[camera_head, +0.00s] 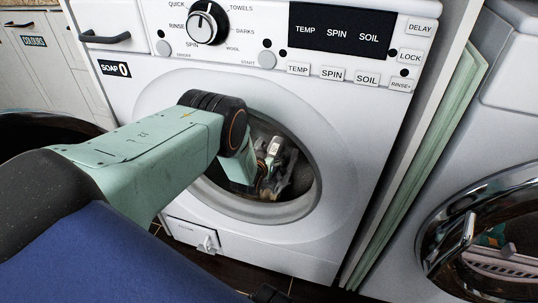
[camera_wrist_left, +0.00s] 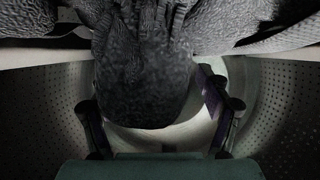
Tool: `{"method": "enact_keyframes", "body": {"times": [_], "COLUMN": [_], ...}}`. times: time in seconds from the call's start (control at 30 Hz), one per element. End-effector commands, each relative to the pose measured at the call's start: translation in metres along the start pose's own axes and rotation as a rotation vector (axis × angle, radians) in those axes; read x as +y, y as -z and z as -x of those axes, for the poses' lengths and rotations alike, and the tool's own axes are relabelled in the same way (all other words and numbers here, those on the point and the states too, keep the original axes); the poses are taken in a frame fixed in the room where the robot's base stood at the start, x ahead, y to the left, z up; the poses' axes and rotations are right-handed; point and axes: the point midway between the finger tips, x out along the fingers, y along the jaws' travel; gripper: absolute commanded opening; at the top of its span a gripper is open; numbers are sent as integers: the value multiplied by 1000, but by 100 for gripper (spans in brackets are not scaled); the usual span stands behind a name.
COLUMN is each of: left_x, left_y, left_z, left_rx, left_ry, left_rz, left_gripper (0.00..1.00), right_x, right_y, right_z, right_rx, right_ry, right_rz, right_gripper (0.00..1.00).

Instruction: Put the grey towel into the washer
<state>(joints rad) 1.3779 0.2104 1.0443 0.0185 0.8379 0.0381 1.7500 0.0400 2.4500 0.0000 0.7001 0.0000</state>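The front-loading washer (camera_head: 345,130) stands ahead with its round opening uncovered. My left arm reaches into that opening, and my left gripper (camera_head: 271,160) is inside it, partly hidden by the arm. In the left wrist view, the dark grey, textured towel (camera_wrist_left: 145,70) spreads across the top of the picture. A thick fold of it comes down between the fingers of the left gripper (camera_wrist_left: 158,120). The fingers are spread wide, with a gap between the fold and the right-hand finger. The perforated drum wall (camera_wrist_left: 280,110) shows on both sides. The towel is not clear in the head view.
A second machine with a round glass door (camera_head: 485,245) stands at the right, beyond a green panel (camera_head: 425,155). A soap drawer (camera_head: 108,25) is at the washer's upper left. A small hatch (camera_head: 195,236) is low on its front. White cabinets are at the far left.

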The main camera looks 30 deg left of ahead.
Motion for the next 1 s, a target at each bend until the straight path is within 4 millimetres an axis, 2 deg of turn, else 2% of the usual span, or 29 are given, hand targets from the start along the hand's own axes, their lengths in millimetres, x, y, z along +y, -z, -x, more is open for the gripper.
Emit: {"method": "enact_keyframes", "body": {"times": [0.23,0.8,1.0], "left_x": [0,0,0], "left_y": [6,6,5], "left_z": [5,102,119], "left_rx": [-2,-3,-1], "left_ry": [0,0,0], "left_rz": [0,0,0], "left_gripper": [76,76,76], "right_x": [0,0,0], "right_y": [0,0,0], "right_z": [8,60,66], "right_rx": [0,0,0], "right_ry": [0,0,0], "right_rz": [0,0,0], "right_gripper": [40,40,40]}}
